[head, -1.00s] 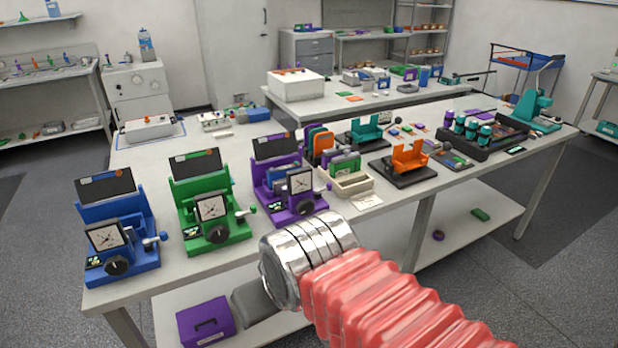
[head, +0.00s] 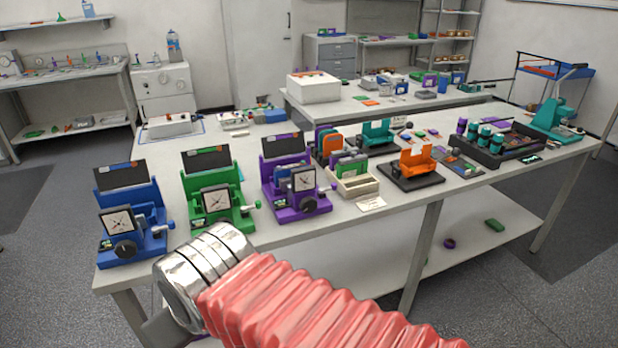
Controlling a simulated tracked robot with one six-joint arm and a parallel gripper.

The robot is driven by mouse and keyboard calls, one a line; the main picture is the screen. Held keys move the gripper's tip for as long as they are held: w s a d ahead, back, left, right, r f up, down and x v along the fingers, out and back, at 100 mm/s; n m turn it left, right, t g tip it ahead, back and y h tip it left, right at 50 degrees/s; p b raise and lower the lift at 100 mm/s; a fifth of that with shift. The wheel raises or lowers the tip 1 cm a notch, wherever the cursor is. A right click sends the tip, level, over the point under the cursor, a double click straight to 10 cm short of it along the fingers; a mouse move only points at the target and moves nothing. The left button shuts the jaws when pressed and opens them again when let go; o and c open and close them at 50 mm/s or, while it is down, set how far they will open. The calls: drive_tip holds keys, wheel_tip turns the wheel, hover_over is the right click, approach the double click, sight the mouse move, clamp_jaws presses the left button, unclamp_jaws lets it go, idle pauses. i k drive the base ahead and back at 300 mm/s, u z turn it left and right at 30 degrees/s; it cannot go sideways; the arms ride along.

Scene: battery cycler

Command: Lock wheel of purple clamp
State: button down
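The purple clamp (head: 284,213) stands upright on the near bench, the rightmost of three similar clamps. My arm, with red bellows and chrome rings, crosses the lower middle of the picture. It ends below and left of the purple clamp, apart from it. My gripper's fingers do not show.
A green clamp (head: 222,228) and a blue clamp (head: 110,198) stand to the left along the bench's front edge. A cream box (head: 355,188) with upright packs and an orange holder (head: 416,160) stand to the right. The floor at right is clear.

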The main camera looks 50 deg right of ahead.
sight(333, 187)
drive_tip(key=u, duration=0.85)
drive_tip(key=k, duration=1.25)
drive_tip(key=z, duration=1.25)
drive_tip(key=i, duration=0.95)
